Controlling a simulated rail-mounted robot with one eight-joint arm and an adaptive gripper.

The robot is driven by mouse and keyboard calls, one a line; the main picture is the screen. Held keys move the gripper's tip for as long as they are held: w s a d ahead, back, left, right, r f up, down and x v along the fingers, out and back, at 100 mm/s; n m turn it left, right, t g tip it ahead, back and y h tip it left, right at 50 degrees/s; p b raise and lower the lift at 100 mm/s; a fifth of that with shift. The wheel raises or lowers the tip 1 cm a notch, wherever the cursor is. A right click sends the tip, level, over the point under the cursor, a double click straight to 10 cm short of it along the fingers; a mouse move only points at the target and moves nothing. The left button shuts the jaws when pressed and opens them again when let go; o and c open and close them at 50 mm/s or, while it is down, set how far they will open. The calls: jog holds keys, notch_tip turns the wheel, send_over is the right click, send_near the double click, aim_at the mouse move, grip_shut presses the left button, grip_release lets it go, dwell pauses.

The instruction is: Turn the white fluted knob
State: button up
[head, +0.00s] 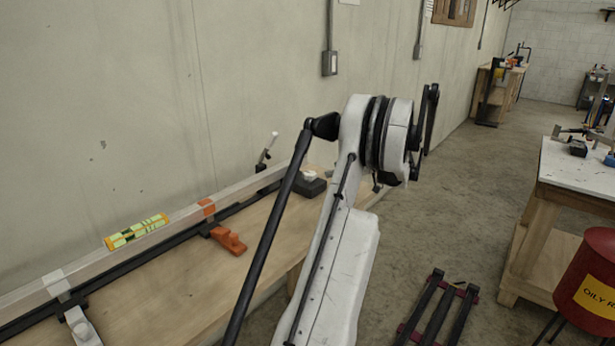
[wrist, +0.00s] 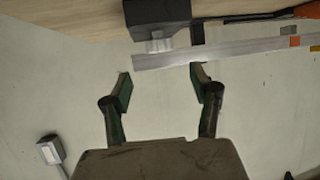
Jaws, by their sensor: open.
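The white fluted knob (wrist: 158,43) sticks out of a black box (wrist: 155,12) at the top of the wrist view. In the head view the knob (head: 309,175) is a small white shape on the black box (head: 312,188) at the far end of the wooden bench. My gripper (wrist: 162,84) is open and empty in the wrist view. Its two dark green-padded fingers point toward the box, with the knob beyond and between their lines, apart from both fingers. In the head view I cannot make out the fingers clearly.
A long aluminium bar (wrist: 230,50) runs close beside the knob. The concrete wall (head: 120,110) is behind. A red bin (head: 592,270) stands at right.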

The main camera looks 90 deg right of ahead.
aim_at(311, 173)
jog(key=x, duration=1.1)
jog(key=shift+w+f, duration=0.1)
jog(key=shift+w, duration=0.1)
jog(key=shift+c, duration=0.4)
jog(key=c, duration=1.1)
